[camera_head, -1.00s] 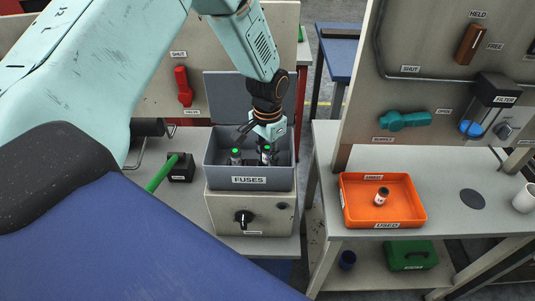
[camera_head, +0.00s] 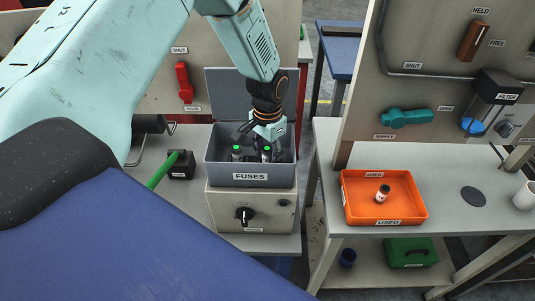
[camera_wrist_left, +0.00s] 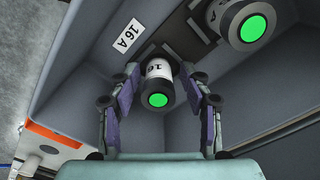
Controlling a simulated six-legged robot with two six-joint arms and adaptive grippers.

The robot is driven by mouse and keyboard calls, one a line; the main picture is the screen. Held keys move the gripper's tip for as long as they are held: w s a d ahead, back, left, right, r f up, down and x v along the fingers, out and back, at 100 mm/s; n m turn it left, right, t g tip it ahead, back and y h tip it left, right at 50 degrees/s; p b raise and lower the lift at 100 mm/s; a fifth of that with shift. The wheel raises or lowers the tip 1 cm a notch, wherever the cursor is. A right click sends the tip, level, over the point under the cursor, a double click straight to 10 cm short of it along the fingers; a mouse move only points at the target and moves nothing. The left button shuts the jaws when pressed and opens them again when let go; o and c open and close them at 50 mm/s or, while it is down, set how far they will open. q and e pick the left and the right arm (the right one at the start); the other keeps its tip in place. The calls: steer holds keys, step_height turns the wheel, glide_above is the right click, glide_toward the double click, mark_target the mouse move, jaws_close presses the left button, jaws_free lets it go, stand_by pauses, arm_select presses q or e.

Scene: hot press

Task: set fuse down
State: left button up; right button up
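A white fuse with a green end and black bands (camera_wrist_left: 158,82) stands in the grey box labelled FUSES (camera_head: 250,179). It also shows in the head view (camera_head: 267,150). My left gripper (camera_wrist_left: 160,72) reaches down into the box with one finger on each side of this fuse. Narrow gaps show between the fingers and the fuse, so the gripper looks open around it. A second green-ended fuse (camera_head: 237,151) stands beside it, and it also shows in the wrist view (camera_wrist_left: 243,22). My right gripper is not in view.
An orange USED tray (camera_head: 412,213) holding one fuse (camera_head: 382,193) is on the right bench. A green-handled black block (camera_head: 181,166) stands left.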

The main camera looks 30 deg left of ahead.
mark_target(268, 148)
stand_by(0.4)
arm_select(q)
steer(key=shift+r, duration=0.2)
step_height(268, 148, up, 13)
stand_by(0.3)
steer(key=shift+f, duration=0.1)
